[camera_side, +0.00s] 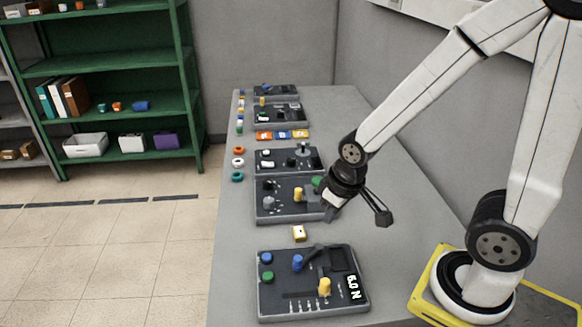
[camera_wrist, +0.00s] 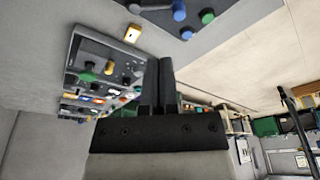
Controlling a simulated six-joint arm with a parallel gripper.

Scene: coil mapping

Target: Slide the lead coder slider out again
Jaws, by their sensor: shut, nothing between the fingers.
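My gripper (camera_side: 330,212) is shut and empty, at the right edge of the middle dark panel (camera_side: 262,213). Its closed fingers also show in the wrist view (camera_wrist: 160,68). This panel carries a yellow knob (camera_side: 298,194), a grey round knob (camera_side: 269,202) and a green knob (camera_side: 316,182), partly hidden by my gripper. I cannot tell which part is the lead coder slider, or whether my gripper touches the panel.
A yellow and white block (camera_side: 299,233) lies between the two nearest panels. More panels, such as one with a joystick (camera_side: 303,150), stand farther along the grey table (camera_side: 235,270). Coloured rings (camera_side: 238,163) lie at its left edge. A green shelf (camera_side: 110,62) stands behind.

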